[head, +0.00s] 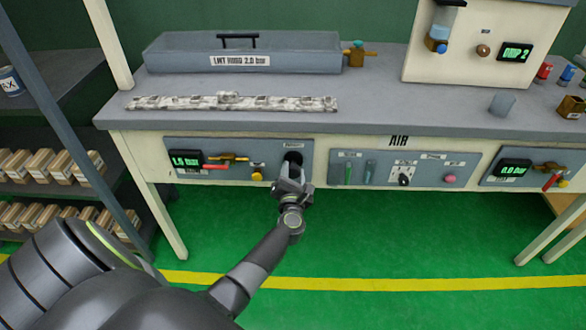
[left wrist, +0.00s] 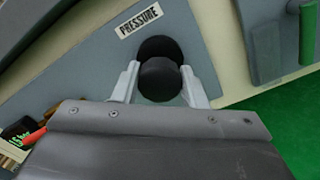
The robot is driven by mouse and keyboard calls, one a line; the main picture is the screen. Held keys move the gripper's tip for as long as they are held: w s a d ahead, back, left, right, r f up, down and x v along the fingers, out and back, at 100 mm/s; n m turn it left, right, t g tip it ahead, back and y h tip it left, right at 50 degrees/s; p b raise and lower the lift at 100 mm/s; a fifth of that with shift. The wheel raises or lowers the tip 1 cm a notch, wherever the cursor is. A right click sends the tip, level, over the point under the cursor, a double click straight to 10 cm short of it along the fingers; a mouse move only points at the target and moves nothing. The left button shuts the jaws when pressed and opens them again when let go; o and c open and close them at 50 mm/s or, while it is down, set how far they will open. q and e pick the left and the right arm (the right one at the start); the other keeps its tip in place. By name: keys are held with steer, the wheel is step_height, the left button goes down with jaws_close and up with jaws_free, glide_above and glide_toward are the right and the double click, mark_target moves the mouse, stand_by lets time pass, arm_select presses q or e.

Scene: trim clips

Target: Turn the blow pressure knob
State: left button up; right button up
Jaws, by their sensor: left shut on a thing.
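The pressure knob (left wrist: 160,78) is round and black, on a grey panel under a label reading PRESSURE in the left wrist view. In the head view the knob (head: 293,157) shows at the right end of the left front panel (head: 225,150), partly covered by my gripper. My left gripper (head: 290,171) reaches up to it. In the left wrist view the fingers of my left gripper (left wrist: 160,85) stand on either side of the knob, shut on it. The display (head: 186,160) on that panel seems to read 1.5 bar. My right gripper is not in view.
A red-handled brass valve (head: 228,159) and a yellow button (head: 257,174) sit left of the knob. A middle panel (head: 375,169) has a green part, a dial and a pink button. The mottled trim strip (head: 235,102) lies on the bench. Green floor lies open below.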

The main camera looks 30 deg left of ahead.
arm_select(q)
steer(key=shift+r+m+p, duration=0.1)
steer(key=shift+m+p, duration=0.45)
steer(key=shift+m, duration=0.55)
steer(key=shift+m+p, duration=0.35)
steer(key=shift+m, duration=0.35)
steer(key=o, duration=1)
steer(key=shift+c, duration=0.2)
steer(key=b+v, duration=0.1)
steer(key=v, duration=1.6)
steer(key=shift+s, duration=0.2)
